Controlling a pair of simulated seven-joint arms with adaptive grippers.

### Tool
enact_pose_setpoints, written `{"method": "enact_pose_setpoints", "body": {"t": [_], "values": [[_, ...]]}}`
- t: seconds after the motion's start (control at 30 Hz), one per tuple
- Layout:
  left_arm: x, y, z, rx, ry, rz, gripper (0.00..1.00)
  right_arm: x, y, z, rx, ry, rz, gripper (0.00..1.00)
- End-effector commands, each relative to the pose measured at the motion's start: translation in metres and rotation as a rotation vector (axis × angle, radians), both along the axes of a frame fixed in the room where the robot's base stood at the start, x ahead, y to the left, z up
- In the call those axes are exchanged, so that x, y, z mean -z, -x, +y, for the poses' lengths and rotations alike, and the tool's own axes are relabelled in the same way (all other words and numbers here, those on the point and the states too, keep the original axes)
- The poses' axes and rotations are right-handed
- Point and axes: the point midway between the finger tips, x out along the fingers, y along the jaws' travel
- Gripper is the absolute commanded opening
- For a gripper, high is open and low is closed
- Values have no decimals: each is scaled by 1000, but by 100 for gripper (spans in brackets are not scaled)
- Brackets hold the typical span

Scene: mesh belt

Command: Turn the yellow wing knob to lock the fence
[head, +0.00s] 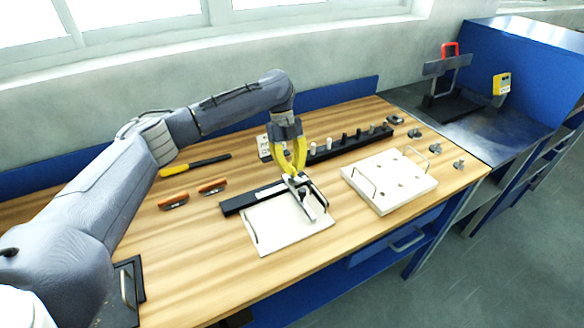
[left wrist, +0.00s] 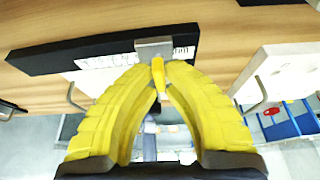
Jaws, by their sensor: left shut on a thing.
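My left gripper (head: 293,171) reaches down from above over the black fence bar (head: 237,203), which lies along the back of a white plate (head: 283,236). In the left wrist view its yellow fingers (left wrist: 159,88) are closed together on the small yellow wing knob (left wrist: 156,66). The knob sits by a grey metal block (left wrist: 153,47) at the black fence bar (left wrist: 60,53). In the head view the knob is hidden by the fingers. My right gripper is not in view.
A second white plate with handles (head: 389,180) stands to the right. Behind is a black rack (head: 335,147) with several pegs. Two orange-handled pieces (head: 212,186) and a yellow-handled tool (head: 174,170) lie left. Small metal parts (head: 458,164) lie on the right edge.

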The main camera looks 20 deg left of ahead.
Motion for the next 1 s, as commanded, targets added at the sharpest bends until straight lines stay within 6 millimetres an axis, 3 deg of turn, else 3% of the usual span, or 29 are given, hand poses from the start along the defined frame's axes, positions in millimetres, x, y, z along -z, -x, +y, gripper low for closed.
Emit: {"method": "enact_pose_setpoints", "body": {"t": [0.47, 0.5, 0.67, 1.0], "values": [[1, 1, 0, 11, 0, 1, 0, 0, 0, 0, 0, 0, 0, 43], [1, 1, 0, 11, 0, 1, 14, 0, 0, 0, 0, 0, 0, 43], [0, 0, 0, 10, -1, 1, 33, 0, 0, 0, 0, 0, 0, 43], [-4, -2, 1, 9, 0, -1, 33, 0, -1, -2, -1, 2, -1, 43]]}}
